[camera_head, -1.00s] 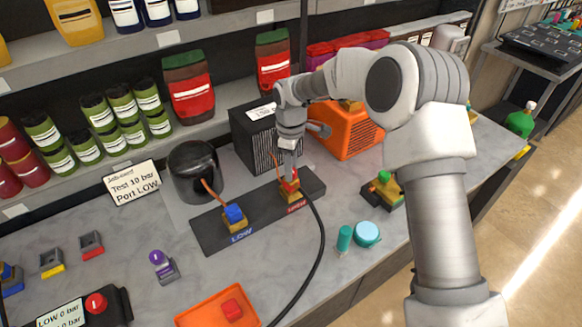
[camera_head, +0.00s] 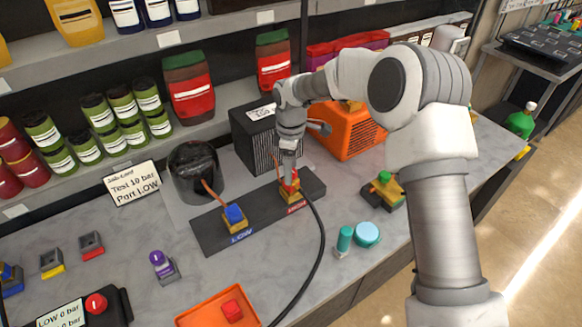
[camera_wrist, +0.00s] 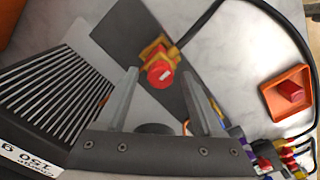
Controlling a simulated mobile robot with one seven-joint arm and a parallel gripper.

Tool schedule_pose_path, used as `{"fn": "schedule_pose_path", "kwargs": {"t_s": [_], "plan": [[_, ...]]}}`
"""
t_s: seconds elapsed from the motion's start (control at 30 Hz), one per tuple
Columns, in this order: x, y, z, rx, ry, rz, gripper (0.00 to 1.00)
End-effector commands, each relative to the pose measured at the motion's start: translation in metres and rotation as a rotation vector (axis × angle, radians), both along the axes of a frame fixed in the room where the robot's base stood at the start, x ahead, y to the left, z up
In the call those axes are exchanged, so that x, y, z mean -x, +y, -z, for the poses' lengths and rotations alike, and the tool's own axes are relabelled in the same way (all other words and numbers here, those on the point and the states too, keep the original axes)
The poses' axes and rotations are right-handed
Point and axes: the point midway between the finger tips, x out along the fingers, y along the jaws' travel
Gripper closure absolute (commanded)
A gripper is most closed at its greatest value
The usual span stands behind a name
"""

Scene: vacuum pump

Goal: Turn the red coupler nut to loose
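The red coupler nut (camera_head: 290,184) sits on a yellow fitting at the HIGH end of the dark port plate (camera_head: 262,206). A black hose runs from this fitting. In the wrist view the nut (camera_wrist: 160,74) shows as a red round cap with a white mark. My gripper (camera_head: 289,172) is right above the nut, pointing down. In the wrist view my gripper (camera_wrist: 159,73) is open, with a finger on each side of the nut and a visible gap to each. Whether the fingertips reach down around the nut I cannot tell.
A blue-capped fitting (camera_head: 234,214) stands at the LOW end. Behind are the dark finned box (camera_head: 256,138) and orange unit (camera_head: 350,130). An orange tray (camera_head: 196,318) with a red block is in front. The black hose (camera_head: 318,258) crosses the bench. A card (camera_head: 132,185) reads "Test 10 bar Port LOW".

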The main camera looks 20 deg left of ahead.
Motion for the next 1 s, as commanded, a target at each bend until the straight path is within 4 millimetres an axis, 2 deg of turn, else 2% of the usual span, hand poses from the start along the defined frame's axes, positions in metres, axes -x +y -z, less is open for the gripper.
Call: {"fn": "schedule_pose_path", "kwargs": {"t_s": [0.23, 0.37, 0.47, 0.8, 1.0], "plan": [[0.000, 0.000, 0.000, 0.001, 0.001, 0.000, 0.32], [0.000, 0.000, -0.008, 0.001, 0.000, 0.001, 0.32], [-0.001, 0.000, -0.024, -0.001, -0.003, 0.002, 0.32], [-0.001, 0.000, -0.106, -0.001, -0.004, 0.001, 0.32], [0.000, 0.000, -0.148, -0.001, -0.002, 0.000, 0.32]]}}
